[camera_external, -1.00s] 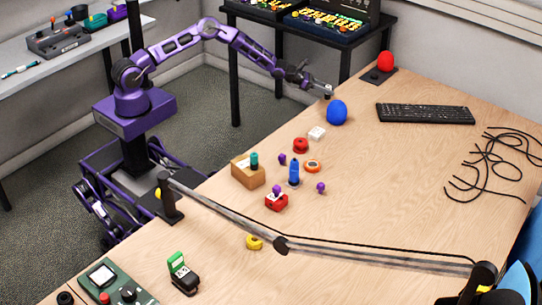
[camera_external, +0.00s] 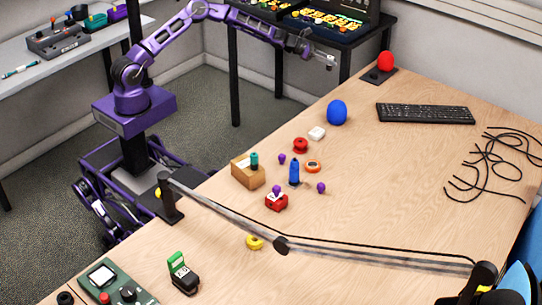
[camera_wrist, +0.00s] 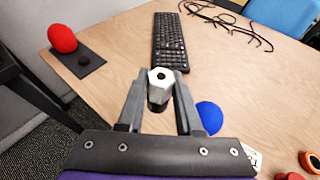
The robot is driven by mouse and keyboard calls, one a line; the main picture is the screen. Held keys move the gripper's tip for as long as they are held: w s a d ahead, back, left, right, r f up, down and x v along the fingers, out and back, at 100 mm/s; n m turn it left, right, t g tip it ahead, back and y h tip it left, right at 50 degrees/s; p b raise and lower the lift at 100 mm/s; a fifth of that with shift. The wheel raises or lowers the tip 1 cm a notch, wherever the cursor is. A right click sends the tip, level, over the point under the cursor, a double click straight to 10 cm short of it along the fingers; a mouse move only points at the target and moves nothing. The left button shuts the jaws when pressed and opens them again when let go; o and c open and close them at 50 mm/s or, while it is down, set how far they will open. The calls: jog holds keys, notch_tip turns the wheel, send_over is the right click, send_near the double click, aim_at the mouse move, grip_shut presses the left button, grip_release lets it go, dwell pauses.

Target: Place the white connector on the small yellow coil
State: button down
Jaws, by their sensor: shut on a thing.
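My gripper (camera_external: 331,62) is raised in the air above and beyond the table's far left edge. In the wrist view my gripper (camera_wrist: 158,98) is shut on a small piece with a white hexagonal end and a dark lower part, which looks like the white connector (camera_wrist: 160,76). In the external view this piece is too small to make out clearly. A small yellow coil (camera_external: 255,242) lies on the near part of the table, far from my gripper. It does not show in the wrist view.
A blue ball (camera_external: 337,112), a white block (camera_external: 317,133), a red spool (camera_external: 300,145), an orange ring (camera_external: 313,167) and a blue peg (camera_external: 294,173) stand mid-table. A red ball (camera_external: 385,62) and keyboard (camera_external: 425,114) are at the back. A long bar (camera_external: 375,255) crosses the front.

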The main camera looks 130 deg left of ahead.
jog(key=w+d+r+m+t+h, duration=0.1)
jog(key=w+d+m+h, duration=0.2)
jog(key=w+d, duration=0.8)
jog(key=w+d+m+t+h+p, duration=0.1)
jog(key=w+d+m+h, duration=0.15)
jog(key=w+d, duration=0.85)
jog(key=w+d+r+m+h, duration=0.1)
jog(key=w+d+m+h, duration=0.4)
jog(key=d, duration=1.2)
jog(key=m+g+h, duration=0.3)
jog(key=m+h, duration=0.3)
jog(key=h, duration=0.1)
send_over(255, 239)
jog(key=shift+n, duration=0.25)
notch_tip(255, 239, down, 12)
jog(key=shift+s, duration=0.1)
jog(key=shift+f+b, duration=0.35)
jog(key=shift+f, duration=1.65)
jog(key=shift+f, duration=0.1)
